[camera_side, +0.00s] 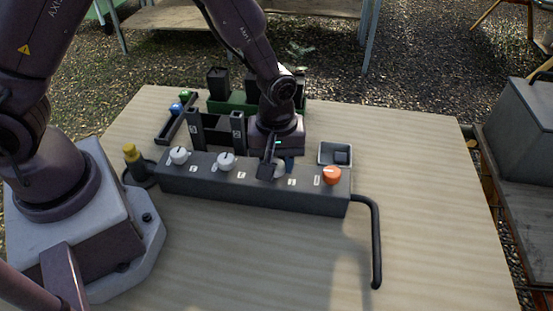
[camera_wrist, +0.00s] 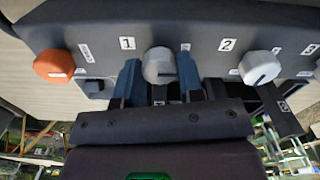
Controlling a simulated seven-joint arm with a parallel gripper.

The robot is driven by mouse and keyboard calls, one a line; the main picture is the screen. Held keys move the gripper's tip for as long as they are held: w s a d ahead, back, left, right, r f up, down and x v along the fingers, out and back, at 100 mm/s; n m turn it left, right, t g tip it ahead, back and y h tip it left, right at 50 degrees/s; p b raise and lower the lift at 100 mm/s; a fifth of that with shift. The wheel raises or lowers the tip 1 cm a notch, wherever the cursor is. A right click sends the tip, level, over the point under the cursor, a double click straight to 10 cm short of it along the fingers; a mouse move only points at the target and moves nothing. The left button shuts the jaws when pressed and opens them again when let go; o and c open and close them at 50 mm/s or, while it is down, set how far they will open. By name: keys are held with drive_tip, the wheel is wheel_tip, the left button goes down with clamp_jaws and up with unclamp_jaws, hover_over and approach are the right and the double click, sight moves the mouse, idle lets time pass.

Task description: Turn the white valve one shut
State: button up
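A long dark manifold box (camera_side: 215,185) lies across the table with white knobs and an orange knob in a row along its top. The white knob beside label 1 (camera_wrist: 158,66) is the one nearest the orange knob; in the side view my gripper partly hides it (camera_side: 279,169). My gripper (camera_side: 278,168) points down at this knob. In the wrist view its two blue-grey fingers (camera_wrist: 158,62) stand on either side of the knob, very close to its edges. I cannot tell whether they press on it. A dark line shows on the knob's lower part.
The orange knob (camera_wrist: 54,64) and the white knob by label 2 (camera_wrist: 260,67) flank it. Another white knob (camera_side: 178,156) sits at the box's left end. Dark racks and a small grey tray (camera_side: 326,149) stand behind. A black pipe (camera_side: 376,240) bends forward at right.

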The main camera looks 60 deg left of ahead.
drive_tip(key=shift+m, duration=0.4)
drive_tip(key=m, duration=0.8)
drive_tip(key=shift+m, duration=0.3)
drive_tip(key=m, duration=0.4)
drive_tip(key=shift+m, duration=2.2)
drive_tip(key=o, duration=0.9)
